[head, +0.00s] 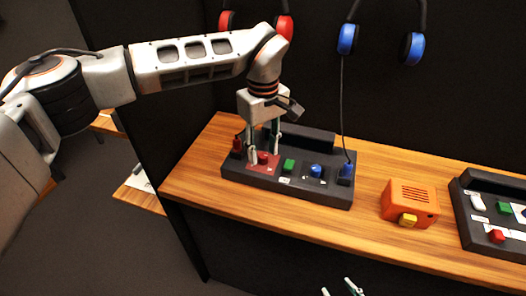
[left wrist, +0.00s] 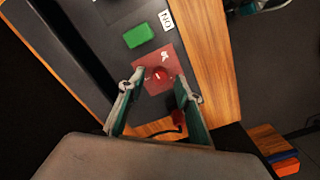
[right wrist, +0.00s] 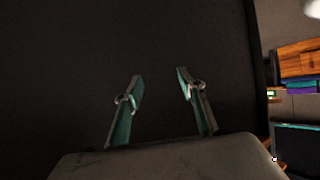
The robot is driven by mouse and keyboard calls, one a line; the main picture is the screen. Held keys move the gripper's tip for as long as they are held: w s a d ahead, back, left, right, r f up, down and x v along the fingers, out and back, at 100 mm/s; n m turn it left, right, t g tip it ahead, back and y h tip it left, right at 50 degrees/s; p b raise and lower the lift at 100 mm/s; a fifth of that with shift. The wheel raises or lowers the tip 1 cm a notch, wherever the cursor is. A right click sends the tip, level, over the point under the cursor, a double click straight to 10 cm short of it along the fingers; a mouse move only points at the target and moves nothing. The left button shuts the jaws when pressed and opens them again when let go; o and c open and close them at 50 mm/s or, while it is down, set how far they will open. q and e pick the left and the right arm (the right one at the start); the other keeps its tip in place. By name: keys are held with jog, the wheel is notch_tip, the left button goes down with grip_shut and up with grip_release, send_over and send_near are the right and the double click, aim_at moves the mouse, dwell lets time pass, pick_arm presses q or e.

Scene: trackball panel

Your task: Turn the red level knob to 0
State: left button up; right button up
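The red level knob (head: 263,158) sits on a red plate at the left end of the dark panel (head: 330,196). In the left wrist view the knob (left wrist: 160,75) shows a white mark on top, and small white marking lies beside it on the plate (left wrist: 168,56). My left gripper (head: 264,154) points down over the knob, fingers apart. In the left wrist view its fingertips (left wrist: 158,82) lie on either side of the knob, with gaps; contact cannot be told. My right gripper (right wrist: 159,86) is open and empty; its tips show at the bottom of the head view (head: 338,290).
The panel also carries a green button (head: 289,165), a blue knob (head: 316,171), a red plug (head: 237,147) and a blue plug (head: 346,170). An orange box (head: 410,200) and another panel (head: 482,222) stand to the right on the wooden shelf (head: 190,181). Headphones hang above.

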pick_arm(q)
jog(key=shift+f, duration=0.5)
grip_shut()
pick_arm(e)
jog(key=shift+w+r, duration=0.15)
jog(key=shift+w, duration=0.25)
jog(key=shift+s, duration=0.1)
